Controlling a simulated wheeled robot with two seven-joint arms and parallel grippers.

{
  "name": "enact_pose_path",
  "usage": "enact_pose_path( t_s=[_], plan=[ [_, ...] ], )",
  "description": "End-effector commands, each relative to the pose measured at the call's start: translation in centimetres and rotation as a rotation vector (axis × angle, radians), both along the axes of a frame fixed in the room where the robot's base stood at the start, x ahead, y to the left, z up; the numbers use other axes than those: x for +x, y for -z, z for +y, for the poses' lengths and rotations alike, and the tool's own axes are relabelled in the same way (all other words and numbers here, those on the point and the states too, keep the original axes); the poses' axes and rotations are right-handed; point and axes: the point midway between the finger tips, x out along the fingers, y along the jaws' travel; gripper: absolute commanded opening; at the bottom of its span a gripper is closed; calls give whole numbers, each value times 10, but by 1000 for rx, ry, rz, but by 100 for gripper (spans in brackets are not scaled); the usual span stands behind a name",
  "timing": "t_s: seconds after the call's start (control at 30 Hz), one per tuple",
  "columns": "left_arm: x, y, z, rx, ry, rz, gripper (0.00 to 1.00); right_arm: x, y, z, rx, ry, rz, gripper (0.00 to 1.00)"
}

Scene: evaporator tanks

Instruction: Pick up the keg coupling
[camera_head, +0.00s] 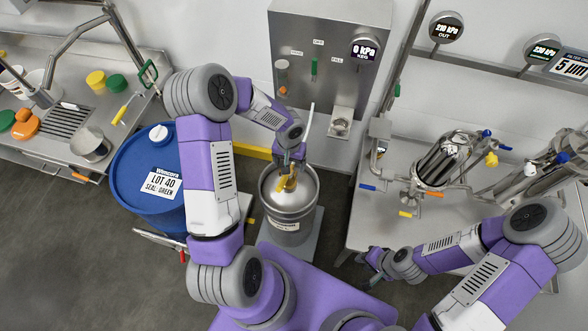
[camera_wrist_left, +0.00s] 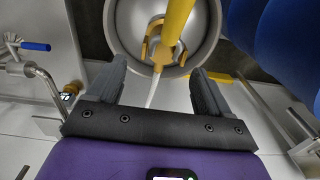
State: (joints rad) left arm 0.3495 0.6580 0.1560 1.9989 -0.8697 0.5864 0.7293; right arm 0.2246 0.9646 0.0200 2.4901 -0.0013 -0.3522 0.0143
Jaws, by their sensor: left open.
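The keg coupling, with a yellow handle (camera_head: 286,184), sits on top of the steel keg (camera_head: 288,218). In the left wrist view the yellow handle (camera_wrist_left: 177,22) and brass-coloured body of the coupling stand over the round keg top (camera_wrist_left: 125,35). My left gripper (camera_head: 292,156) is just above the keg, partly hidden by its own wrist. In the left wrist view its two fingers (camera_wrist_left: 158,88) are apart, with the coupling ahead of the gap and nothing held. My right gripper (camera_head: 367,268) is low beside the right bench, its fingers apart and empty.
A blue drum (camera_head: 145,198) stands left of the keg. Behind is a steel panel (camera_head: 325,60) with a keg gauge. The right bench (camera_head: 385,195) carries steel filter housings and coloured valve handles. The left bench (camera_head: 28,148) holds cups, a pot and tools.

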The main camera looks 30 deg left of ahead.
Motion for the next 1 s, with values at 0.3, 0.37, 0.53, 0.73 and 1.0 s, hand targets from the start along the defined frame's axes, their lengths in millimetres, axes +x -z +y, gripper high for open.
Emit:
enact_pose_path(
  t_s=[0.3,0.37,0.53,0.73,1.0],
  plan=[
    [2,43,4,-2,-1,5,80,-1,7,0,0,1,1,29],
    [3,52,4,-2,0,4,80,0,8,0,0,0,1,29],
    [3,67,4,-1,2,1,80,0,11,0,0,0,0,29],
    [3,68,4,-1,0,1,80,0,10,0,0,0,1,29],
    [3,67,4,-1,1,1,45,0,10,0,0,0,1,29]
  ],
)
